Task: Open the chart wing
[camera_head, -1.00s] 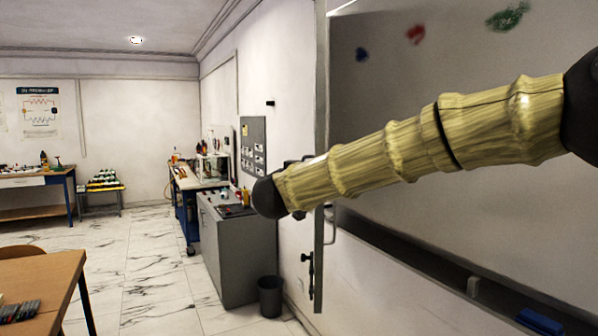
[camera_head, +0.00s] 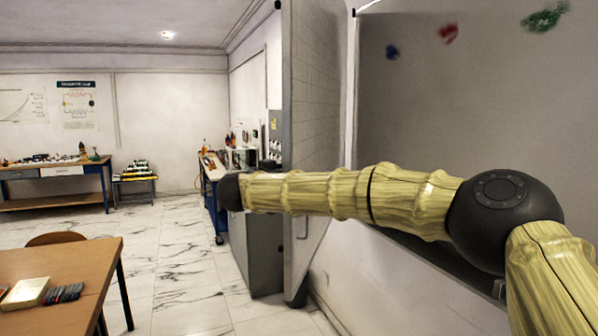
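The chart wing (camera_head: 316,95) is a tall pale panel with fine grid lines on its face and a dark grey outer edge. It stands swung out at the left end of the grey board (camera_head: 420,110), with its gridded face in view. My arm crosses in front of the wing's lower half and hides part of it. My gripper is almost wholly hidden behind the far end of my arm; only small dark parts show there, near the wing's outer edge. I cannot tell whether its fingers touch the wing or are open.
A grey cabinet (camera_head: 257,255) stands behind the wing, by the wall. A brown table (camera_head: 75,262) with a box and dark markers is at the lower left. Workbenches stand along the back. The marble floor (camera_head: 165,265) between them is clear.

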